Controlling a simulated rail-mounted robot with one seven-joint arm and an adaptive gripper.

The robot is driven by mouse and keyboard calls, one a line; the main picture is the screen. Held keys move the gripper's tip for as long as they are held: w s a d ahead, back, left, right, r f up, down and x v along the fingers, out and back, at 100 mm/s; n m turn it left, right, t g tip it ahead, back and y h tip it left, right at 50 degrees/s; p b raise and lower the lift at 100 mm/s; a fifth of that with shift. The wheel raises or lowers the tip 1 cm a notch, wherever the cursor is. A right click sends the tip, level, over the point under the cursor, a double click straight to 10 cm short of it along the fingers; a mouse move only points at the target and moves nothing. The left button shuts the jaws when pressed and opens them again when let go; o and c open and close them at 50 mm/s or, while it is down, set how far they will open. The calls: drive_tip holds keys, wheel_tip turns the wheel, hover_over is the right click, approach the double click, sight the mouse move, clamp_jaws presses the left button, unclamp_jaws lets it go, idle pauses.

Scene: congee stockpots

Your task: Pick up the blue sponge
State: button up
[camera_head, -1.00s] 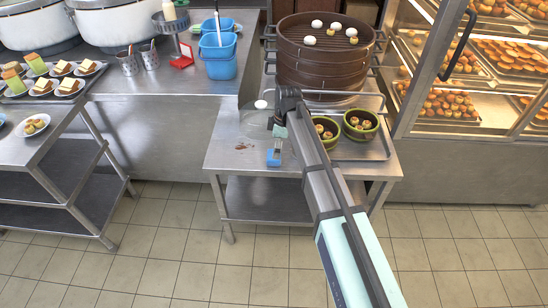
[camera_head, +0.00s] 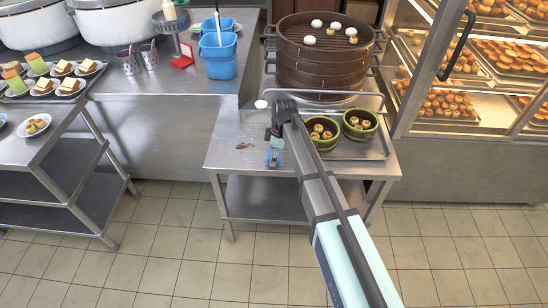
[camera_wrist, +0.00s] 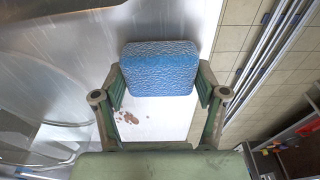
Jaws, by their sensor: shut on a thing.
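The blue sponge (camera_wrist: 160,68) is a textured block between the two fingers of my gripper (camera_wrist: 160,84) in the wrist view. The fingers press on its left and right sides. In the head view the sponge (camera_head: 272,158) is small and partly covered by my gripper (camera_head: 275,150), over the front left of the small steel table (camera_head: 228,160). I cannot tell whether the sponge touches the tabletop.
Brown stains (camera_head: 243,146) lie on the tabletop left of my gripper. Green bowls of dumplings (camera_head: 360,122) stand on a tray at the right, with a stacked steamer (camera_head: 325,60) behind. A blue bucket (camera_head: 219,62) stands on the back counter.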

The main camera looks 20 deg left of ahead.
idle(0.3)
wheel_tip(320, 180, up, 20)
drive_tip(key=b, duration=0.2)
idle(0.3)
drive_tip(key=shift+p, duration=0.35)
